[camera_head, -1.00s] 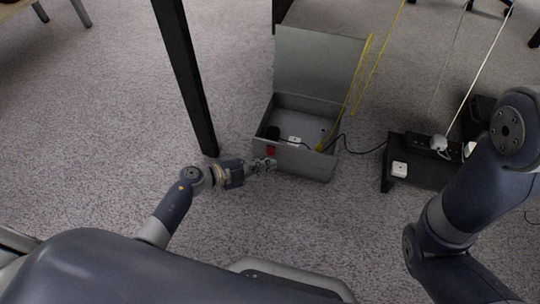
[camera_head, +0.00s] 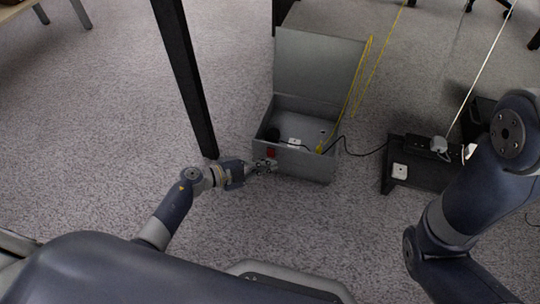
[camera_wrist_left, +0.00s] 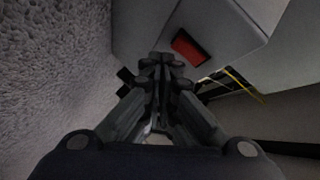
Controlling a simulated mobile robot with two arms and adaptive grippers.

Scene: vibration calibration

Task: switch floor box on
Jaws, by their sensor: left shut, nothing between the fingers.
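The floor box (camera_head: 310,165) is a grey metal box on the carpet with its lid (camera_head: 318,65) raised. A red switch (camera_head: 271,153) sits on its front face near the left corner. The switch also shows as a red rectangle in a dark frame in the left wrist view (camera_wrist_left: 190,47). My left gripper (camera_head: 271,166) is shut and empty, its fingertips just below the switch at the box front. In the wrist view its fingertips (camera_wrist_left: 166,60) lie close beside the switch; I cannot tell if they touch the box. My right arm's links show at the right, but its gripper is out of view.
A black table leg (camera_head: 185,80) stands just left of the box. A low black stand (camera_head: 425,172) with small devices is at the right. A black cable (camera_head: 362,153) runs from it into the box, and yellow cords (camera_head: 358,85) hang by the lid. Carpet is clear in front.

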